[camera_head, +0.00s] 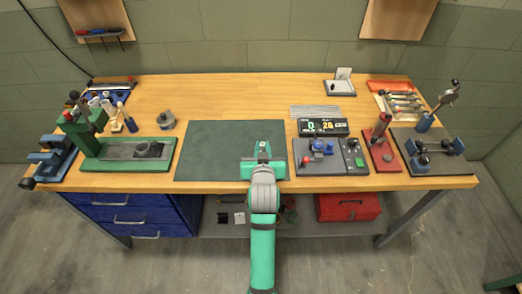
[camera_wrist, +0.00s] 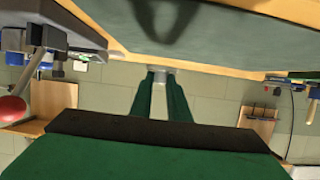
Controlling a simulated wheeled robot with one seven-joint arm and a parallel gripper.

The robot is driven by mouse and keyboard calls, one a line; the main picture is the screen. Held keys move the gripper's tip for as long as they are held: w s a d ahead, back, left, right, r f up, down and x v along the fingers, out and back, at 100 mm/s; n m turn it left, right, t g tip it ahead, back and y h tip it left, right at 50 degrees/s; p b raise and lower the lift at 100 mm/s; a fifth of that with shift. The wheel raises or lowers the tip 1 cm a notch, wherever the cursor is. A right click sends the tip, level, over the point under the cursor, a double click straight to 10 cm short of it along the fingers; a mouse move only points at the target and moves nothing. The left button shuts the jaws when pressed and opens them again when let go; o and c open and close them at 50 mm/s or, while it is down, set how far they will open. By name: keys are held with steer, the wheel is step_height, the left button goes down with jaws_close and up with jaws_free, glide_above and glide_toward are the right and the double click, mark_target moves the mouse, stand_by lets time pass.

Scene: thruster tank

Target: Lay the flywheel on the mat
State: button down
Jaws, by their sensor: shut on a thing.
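The dark green mat (camera_head: 215,150) lies flat at the middle of the bench. My gripper (camera_head: 263,148) is over the mat's front right part and shut on a small grey piece. In the wrist view a bit of this grey piece, which I take as the flywheel (camera_wrist: 160,71), shows between the fingertips (camera_wrist: 163,80). Most of it is hidden by my fingers and hand. I cannot tell whether it touches the mat. The mat also fills the top of the wrist view (camera_wrist: 230,35).
A round grey metal part (camera_head: 166,121) stands left of the mat, beside a green press (camera_head: 110,150). The mat's left half is clear.

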steer(key=shift+w+a+f, duration=0.15)
steer(key=shift+f, duration=0.8)
steer(key=shift+w+a+f, duration=0.1)
steer(key=shift+a+f, duration=0.05)
steer(key=shift+f, duration=0.8)
steer(key=shift+f, duration=0.1)
steer(key=c, duration=1.7)
jaws_free()
